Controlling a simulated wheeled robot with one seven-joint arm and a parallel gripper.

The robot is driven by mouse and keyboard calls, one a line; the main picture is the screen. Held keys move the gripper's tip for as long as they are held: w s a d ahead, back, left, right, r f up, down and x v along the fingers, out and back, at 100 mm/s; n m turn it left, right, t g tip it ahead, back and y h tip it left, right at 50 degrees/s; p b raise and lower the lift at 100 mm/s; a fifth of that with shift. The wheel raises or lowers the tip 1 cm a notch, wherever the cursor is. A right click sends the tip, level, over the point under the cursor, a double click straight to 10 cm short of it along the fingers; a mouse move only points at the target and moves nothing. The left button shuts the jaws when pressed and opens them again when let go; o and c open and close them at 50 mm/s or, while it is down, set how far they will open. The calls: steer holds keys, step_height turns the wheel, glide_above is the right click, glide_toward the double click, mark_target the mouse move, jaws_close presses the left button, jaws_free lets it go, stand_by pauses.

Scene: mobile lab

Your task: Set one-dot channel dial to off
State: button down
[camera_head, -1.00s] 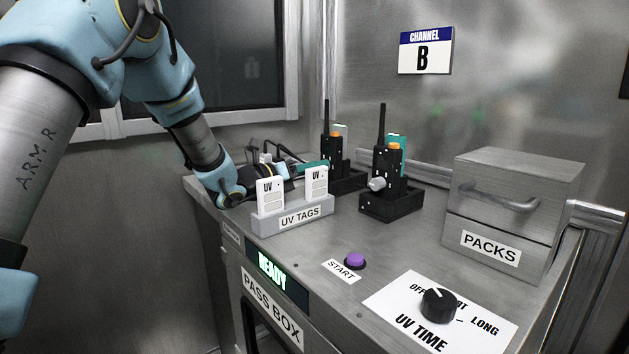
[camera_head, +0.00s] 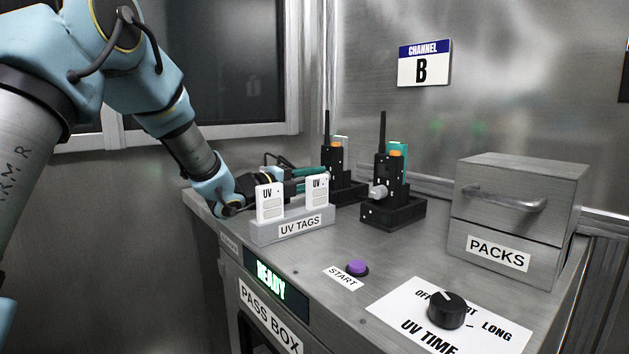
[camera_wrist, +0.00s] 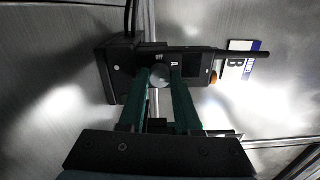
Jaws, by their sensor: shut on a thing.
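Two black radios stand in black cradles on the metal counter: a rear-left radio (camera_head: 333,158) and a nearer right radio (camera_head: 387,172) with a grey dial (camera_head: 378,192) on its face. My gripper (camera_head: 322,178) has green fingers that reach behind the white UV tags to the rear-left radio. In the wrist view, my gripper (camera_wrist: 161,78) is shut on a round grey dial (camera_wrist: 160,76) on that radio's face. A single white dot (camera_wrist: 117,68) shows on its cradle (camera_wrist: 122,75). The dial's pointer direction cannot be made out.
The UV tags holder (camera_head: 290,229) stands close in front of my gripper. A purple start button (camera_head: 357,268), a UV time knob (camera_head: 446,310) and a packs drawer box (camera_head: 515,215) are to the right. A channel B sign (camera_head: 424,65) hangs on the wall.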

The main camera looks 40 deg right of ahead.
steer(key=shift+n, duration=1)
steer(key=c, duration=0.7)
jaws_free()
steer(key=shift+o, duration=0.5)
steer(key=shift+f, duration=0.1)
steer(key=shift+f, duration=0.1)
